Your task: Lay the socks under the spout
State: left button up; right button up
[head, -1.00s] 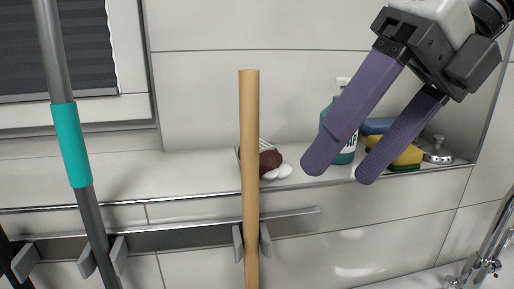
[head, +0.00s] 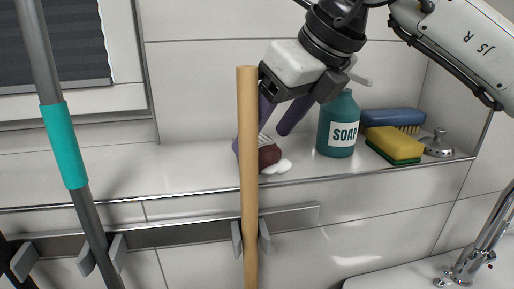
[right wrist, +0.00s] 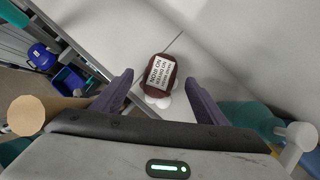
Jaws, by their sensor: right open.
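The socks appear to be the dark red bundle with a white label and white tips (head: 269,156), lying on the tiled ledge behind the wooden pole. They also show in the right wrist view (right wrist: 160,76), label facing the camera. My right gripper (head: 262,138) is open, pointing down at the bundle from above and behind the pole. In the right wrist view the purple fingers (right wrist: 159,80) stand apart, one on either side of the bundle, and nothing is held. The chrome spout (head: 487,240) is at the lower right, partly cut off. My left gripper is not in view.
The wooden pole (head: 249,200) stands upright before the ledge, close to my right gripper. A teal soap bottle (head: 338,125), yellow sponge (head: 393,144), blue brush (head: 392,118) and metal plug (head: 437,146) stand to the right. A grey pole with a teal sleeve (head: 64,145) is at left.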

aim_at(262, 141)
jog(key=x, duration=0.3)
jog(key=shift+f, duration=0.2)
jog(key=shift+c, duration=0.5)
jog(key=shift+r, duration=0.15)
jog(key=c, duration=1.2)
